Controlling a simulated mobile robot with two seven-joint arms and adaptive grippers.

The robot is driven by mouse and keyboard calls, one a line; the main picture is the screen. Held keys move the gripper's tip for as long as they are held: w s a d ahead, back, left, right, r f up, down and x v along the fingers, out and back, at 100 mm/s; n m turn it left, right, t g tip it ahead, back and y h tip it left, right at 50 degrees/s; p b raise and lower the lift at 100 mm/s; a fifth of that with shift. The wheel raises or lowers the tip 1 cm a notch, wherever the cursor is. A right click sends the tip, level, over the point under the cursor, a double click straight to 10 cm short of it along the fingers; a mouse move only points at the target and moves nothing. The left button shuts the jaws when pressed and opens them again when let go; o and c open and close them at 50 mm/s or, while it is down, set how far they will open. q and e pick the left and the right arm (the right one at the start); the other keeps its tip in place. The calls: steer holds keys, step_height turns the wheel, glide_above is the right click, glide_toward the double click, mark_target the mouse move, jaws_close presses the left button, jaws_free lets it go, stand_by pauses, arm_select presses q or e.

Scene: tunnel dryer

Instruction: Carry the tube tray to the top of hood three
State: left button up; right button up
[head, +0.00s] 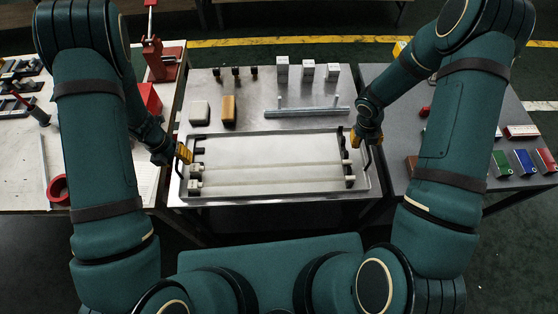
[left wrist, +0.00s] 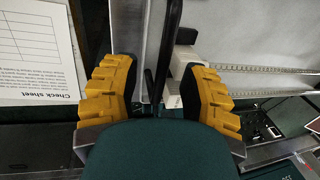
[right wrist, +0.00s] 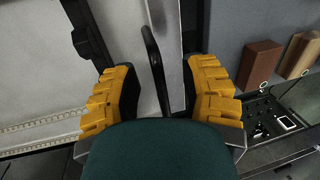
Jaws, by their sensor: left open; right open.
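The tube tray (head: 290,200) is a shallow metal tray on the middle table, holding long white tubes (head: 270,176) across dark end supports. A black handle stands at each short end. My left gripper (head: 183,154) is at the tray's left end, open, with the left handle (left wrist: 168,50) between its yellow fingers in the left wrist view. My right gripper (head: 366,140) is at the right end, open, with the right handle (right wrist: 154,65) between its fingers in the right wrist view. Neither gripper is closed on a handle. I cannot identify hood three in these views.
Behind the tray stand metal blocks (head: 308,71), a long metal bar (head: 307,113), a tan block (head: 228,110) and a pale block (head: 199,112). The left table holds a red tape roll (head: 58,189) and a check sheet (left wrist: 38,50). Coloured blocks (head: 523,161) lie on the right table.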

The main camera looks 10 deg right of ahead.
arm_select(q)
steer(key=shift+c, duration=0.3)
arm_select(e)
steer(key=shift+c, duration=0.3)
arm_select(q)
jaws_close()
arm_select(e)
jaws_close()
arm_select(q)
steer(key=shift+r, duration=0.15)
arm_select(e)
steer(key=shift+r, duration=0.15)
